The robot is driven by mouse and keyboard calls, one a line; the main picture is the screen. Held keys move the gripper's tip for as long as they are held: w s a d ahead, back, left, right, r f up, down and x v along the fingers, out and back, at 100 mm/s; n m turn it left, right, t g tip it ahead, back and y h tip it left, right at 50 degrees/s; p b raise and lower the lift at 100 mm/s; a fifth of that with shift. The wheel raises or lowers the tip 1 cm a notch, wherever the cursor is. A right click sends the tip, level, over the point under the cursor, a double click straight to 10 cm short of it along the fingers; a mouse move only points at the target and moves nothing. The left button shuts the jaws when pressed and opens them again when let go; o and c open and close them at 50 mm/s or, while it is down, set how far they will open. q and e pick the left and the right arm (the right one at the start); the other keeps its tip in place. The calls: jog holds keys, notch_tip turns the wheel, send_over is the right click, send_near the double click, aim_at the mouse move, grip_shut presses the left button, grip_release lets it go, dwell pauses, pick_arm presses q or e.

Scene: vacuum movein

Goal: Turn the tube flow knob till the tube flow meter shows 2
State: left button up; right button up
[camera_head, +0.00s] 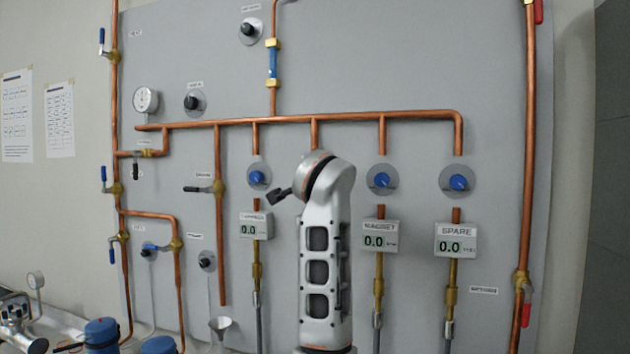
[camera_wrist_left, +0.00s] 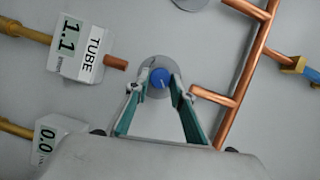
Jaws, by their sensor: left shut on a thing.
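The tube flow knob (camera_wrist_left: 161,80) is a round blue knob on a grey disc on the panel, seen in the left wrist view. My left gripper (camera_wrist_left: 160,76) is shut on it, one finger on each side. The tube flow meter (camera_wrist_left: 80,54), a white box labelled TUBE, reads 1.1 and appears turned sideways in this view. In the head view my left arm (camera_head: 320,260) stands in front of the panel and hides the tube knob and its meter. My right gripper is in neither view.
In the head view, three similar blue knobs (camera_head: 258,176) (camera_head: 381,180) (camera_head: 458,181) flank my arm. Their meters, including MAGNET (camera_head: 380,236) and SPARE (camera_head: 456,240), read 0.0. A copper manifold pipe (camera_head: 350,116) runs above them. A copper branch (camera_wrist_left: 212,97) lies close to my gripper in the wrist view.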

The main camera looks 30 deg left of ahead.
pick_arm(q)
jog(key=shift+n, duration=0.3)
jog(key=o, duration=1.1)
